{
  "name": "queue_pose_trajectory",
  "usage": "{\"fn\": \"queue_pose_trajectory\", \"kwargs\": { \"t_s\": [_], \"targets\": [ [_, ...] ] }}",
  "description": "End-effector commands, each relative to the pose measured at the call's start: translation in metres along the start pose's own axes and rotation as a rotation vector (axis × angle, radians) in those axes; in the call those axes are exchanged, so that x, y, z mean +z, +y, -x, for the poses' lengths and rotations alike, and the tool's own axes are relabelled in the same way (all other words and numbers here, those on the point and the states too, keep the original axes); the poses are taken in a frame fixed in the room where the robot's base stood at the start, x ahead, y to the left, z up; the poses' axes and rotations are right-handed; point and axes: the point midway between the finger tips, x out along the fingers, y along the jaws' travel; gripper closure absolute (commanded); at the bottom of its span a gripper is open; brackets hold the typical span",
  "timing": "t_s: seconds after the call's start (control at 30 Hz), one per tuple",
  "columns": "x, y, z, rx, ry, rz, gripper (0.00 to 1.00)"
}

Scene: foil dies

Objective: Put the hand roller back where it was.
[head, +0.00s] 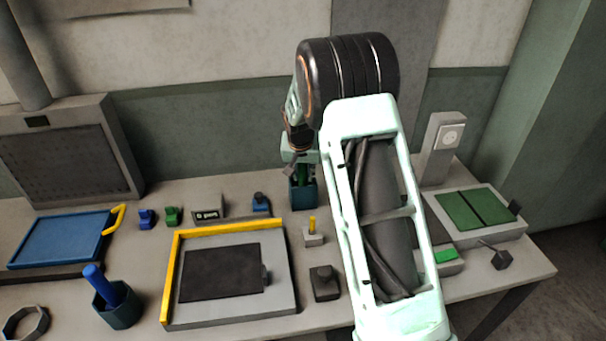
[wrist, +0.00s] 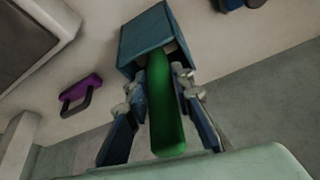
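A green handle (wrist: 165,105) stands in a square teal holder (wrist: 140,42) in the wrist view. It may be the hand roller's, but its lower end is hidden inside the holder. My gripper (wrist: 157,85) has one finger on each side of the handle, with a small gap showing on the left. I see no firm grip. In the head view my gripper (head: 300,168) is just above the same teal holder (head: 303,197) at the back of the bench. A blue handle (head: 96,278) leans in another teal holder (head: 118,310) at the front left.
A board with a yellow edge (head: 174,270) and a dark sheet (head: 222,272) lies mid-bench. A blue tray (head: 60,240) is at left, green pads (head: 475,208) at right. Small blocks stand around the holder. A purple-handled item (wrist: 80,92) lies nearby.

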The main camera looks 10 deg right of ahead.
Motion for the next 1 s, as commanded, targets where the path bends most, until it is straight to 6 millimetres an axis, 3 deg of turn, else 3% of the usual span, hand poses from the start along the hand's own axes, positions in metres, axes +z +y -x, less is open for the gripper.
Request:
{"fn": "queue_pose_trajectory", "kwargs": {
  "t_s": [0.03,0.13,0.57,0.77,1.0],
  "targets": [
    [0.01,0.002,-0.007,0.006,-0.02,0.002,0.73],
    [0.008,0.001,-0.006,0.005,-0.017,0.002,0.62],
    [0.002,0.001,0.0,0.002,-0.007,0.001,0.62],
    [-0.004,0.0,0.016,0.001,-0.004,0.001,0.62],
    [-0.002,0.0,0.062,0.0,-0.004,0.001,0.62]
  ]
}}
